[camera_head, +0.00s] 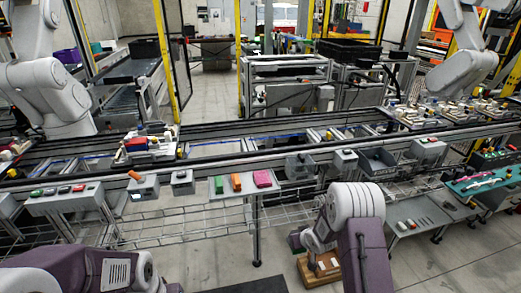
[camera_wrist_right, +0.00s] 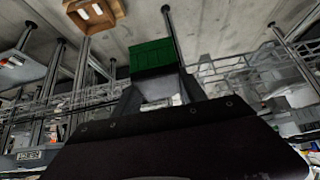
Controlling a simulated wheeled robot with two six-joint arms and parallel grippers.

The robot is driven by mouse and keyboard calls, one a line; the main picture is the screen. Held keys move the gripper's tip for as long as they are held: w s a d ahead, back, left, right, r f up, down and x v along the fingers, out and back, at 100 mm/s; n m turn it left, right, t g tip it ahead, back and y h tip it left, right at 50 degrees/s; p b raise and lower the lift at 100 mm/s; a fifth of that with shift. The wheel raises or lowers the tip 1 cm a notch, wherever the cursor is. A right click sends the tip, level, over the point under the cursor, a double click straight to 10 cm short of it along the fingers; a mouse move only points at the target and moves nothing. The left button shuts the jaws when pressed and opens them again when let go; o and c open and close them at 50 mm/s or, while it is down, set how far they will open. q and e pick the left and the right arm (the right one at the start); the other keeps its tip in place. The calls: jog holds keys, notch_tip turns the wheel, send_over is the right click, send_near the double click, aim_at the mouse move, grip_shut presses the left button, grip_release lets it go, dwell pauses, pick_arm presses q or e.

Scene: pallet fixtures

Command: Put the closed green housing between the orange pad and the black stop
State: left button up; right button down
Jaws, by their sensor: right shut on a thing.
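The green housing (camera_wrist_right: 152,56) shows in the right wrist view as a green block with ribbed sides. It is held at the tip of my right gripper (camera_wrist_right: 155,84), which is shut on it. In the head view my right arm hangs low at the front, and its jaws and the housing are hard to make out there. My left arm shows at the lower left, with its gripper out of view. A pallet (camera_head: 150,157) on the conveyor carries small coloured parts. I cannot clearly pick out the orange pad or the black stop.
A small grey shelf (camera_head: 245,194) holds a green, an orange (camera_head: 236,182) and a pink piece (camera_head: 263,179). The conveyor rail (camera_head: 230,160) crosses the view. A wooden box (camera_head: 318,274) stands on the floor by my right arm. More loaded pallets stand at the right.

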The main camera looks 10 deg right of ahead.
jog(key=r, duration=0.1)
jog(key=w+a+r+p, duration=0.1)
jog(key=r, duration=0.3)
jog(key=shift+w+a, duration=0.15)
jog(key=shift+w, duration=0.25)
jog(key=s+a+r+p, duration=0.2)
jog(key=s+r, duration=0.1)
jog(key=r, duration=0.3)
jog(key=s+a+r+p, duration=0.2)
jog(key=s+r, duration=0.2)
jog(key=r, duration=0.3)
jog(key=s+d+f+m, duration=0.1)
jog(key=s+f, duration=0.1)
jog(key=s, duration=0.3)
jog(key=shift+s+d+h, duration=0.3)
jog(key=shift+s, duration=0.1)
